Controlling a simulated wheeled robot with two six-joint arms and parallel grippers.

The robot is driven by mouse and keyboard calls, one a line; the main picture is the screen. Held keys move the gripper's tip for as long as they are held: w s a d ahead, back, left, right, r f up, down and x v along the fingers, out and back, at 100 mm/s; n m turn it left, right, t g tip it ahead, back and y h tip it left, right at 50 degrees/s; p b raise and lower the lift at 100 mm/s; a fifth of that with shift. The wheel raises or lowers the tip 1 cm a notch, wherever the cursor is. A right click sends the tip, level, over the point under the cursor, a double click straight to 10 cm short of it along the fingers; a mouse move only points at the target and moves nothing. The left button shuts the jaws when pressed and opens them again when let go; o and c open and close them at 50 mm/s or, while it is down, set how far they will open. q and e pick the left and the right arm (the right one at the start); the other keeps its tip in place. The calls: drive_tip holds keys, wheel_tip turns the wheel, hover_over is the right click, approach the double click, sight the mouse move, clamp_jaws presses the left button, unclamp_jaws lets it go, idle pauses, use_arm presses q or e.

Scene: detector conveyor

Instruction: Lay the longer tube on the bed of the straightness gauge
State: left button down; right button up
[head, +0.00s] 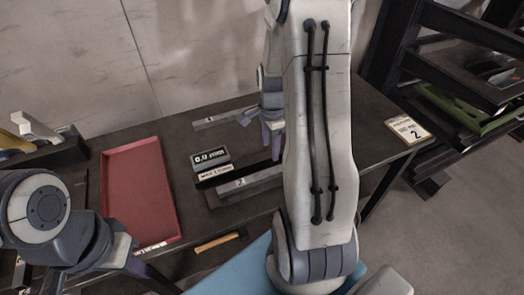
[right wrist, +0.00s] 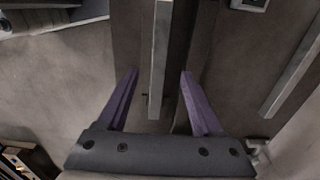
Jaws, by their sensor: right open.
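A pale grey bar-like tube (head: 245,184) with a small "2" mark lies at the front of the table, along a dark strip. In the right wrist view the same pale bar (right wrist: 160,60) runs between the fingertips of my right gripper (right wrist: 161,71), which is open and empty. In the head view my right arm hides much of this gripper. A second grey bar (head: 225,117) lies further back and also shows in the right wrist view (right wrist: 292,75). The gauge display (head: 210,158) reads 0.0 mm. I cannot tell which bar is longer. My left gripper is out of view.
An empty red tray (head: 140,190) lies left of the gauge on the dark table (head: 180,135). A wooden-handled tool (head: 216,242) is at the front. A sign marked 2 (head: 408,129) is at the right, by a dark rack (head: 450,50).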

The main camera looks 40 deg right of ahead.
drive_tip(key=shift+r, duration=0.2)
drive_tip(key=s+a+r+n, duration=0.1)
drive_tip(key=a+r+n, duration=0.4)
drive_tip(key=a, duration=0.5)
drive_tip(key=s+a+r+n, duration=0.1)
drive_tip(key=a+r+n, duration=0.1)
drive_tip(key=a+n, duration=0.6)
drive_tip(key=s+a+r+n+y, duration=0.1)
drive_tip(key=s+a+r+n, duration=0.3)
drive_tip(key=s+a+n, duration=0.9)
drive_tip(key=shift+s+r+n, duration=0.2)
drive_tip(key=shift+s+n, duration=0.5)
drive_tip(key=shift+n, duration=0.3)
